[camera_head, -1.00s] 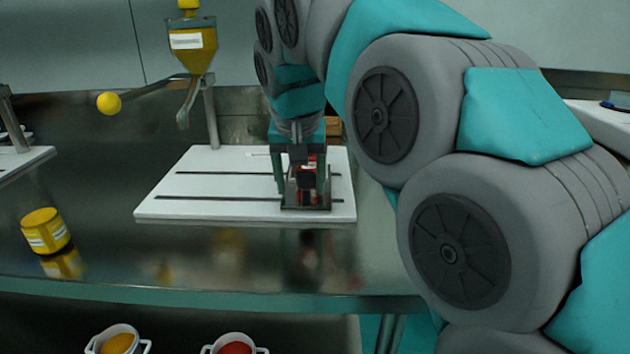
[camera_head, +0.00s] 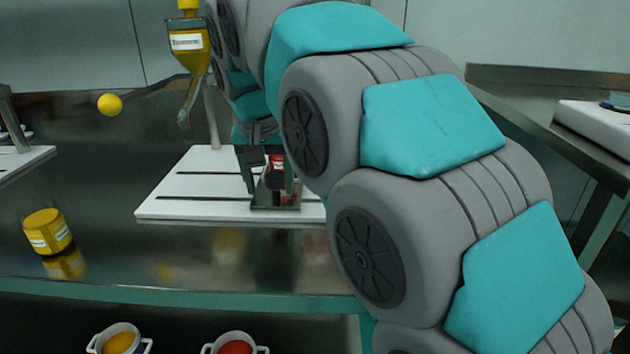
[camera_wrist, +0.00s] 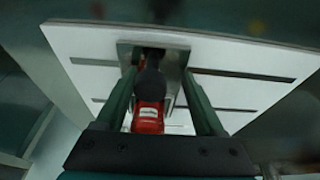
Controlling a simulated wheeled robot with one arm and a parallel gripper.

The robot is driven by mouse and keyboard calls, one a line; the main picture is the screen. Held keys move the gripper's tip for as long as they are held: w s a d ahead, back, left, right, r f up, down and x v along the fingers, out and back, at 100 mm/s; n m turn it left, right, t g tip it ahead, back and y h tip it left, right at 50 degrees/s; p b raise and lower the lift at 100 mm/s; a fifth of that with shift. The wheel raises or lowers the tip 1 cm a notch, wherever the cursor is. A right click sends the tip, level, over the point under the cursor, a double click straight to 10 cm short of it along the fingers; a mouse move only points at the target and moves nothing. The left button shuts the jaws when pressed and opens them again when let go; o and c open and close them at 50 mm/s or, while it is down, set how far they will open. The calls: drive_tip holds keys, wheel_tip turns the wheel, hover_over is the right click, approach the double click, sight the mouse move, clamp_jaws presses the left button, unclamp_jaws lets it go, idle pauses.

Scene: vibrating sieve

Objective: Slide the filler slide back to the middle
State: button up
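The filler slide (camera_head: 277,207) is a small grey metal carriage bearing a red jar with a dark top (camera_wrist: 150,112). It sits on the slotted white base (camera_head: 180,205), right of the base's middle in the head view. My gripper (camera_head: 268,188) reaches down over the slide with one finger on either side. In the wrist view my gripper (camera_wrist: 158,85) is spread apart. The red jar lies closer to the left finger, and a gap shows by the right finger. Contact with the slide is not clear. My arm hides the base's right end in the head view.
A yellow hopper (camera_head: 190,55) on a post stands behind the base. A yellow ball (camera_head: 109,105) shows at the left. A yellow jar (camera_head: 47,231) stands on the metal table (camera_head: 150,285). The base is clear left of the slide. Two white pots (camera_head: 119,340) (camera_head: 235,343) are below.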

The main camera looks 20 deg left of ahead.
drive_tip(key=shift+s+a+p, duration=0.15)
drive_tip(key=shift+s+a, duration=0.05)
drive_tip(key=shift+a, duration=0.65)
drive_tip(key=shift+s+a+p, duration=0.2)
drive_tip(key=shift+a, duration=0.6)
drive_tip(key=shift+s+a+p, duration=0.15)
drive_tip(key=shift+s+a, duration=0.05)
drive_tip(key=shift+a, duration=0.65)
drive_tip(key=o, duration=0.5)
drive_tip(key=shift+r, duration=0.1)
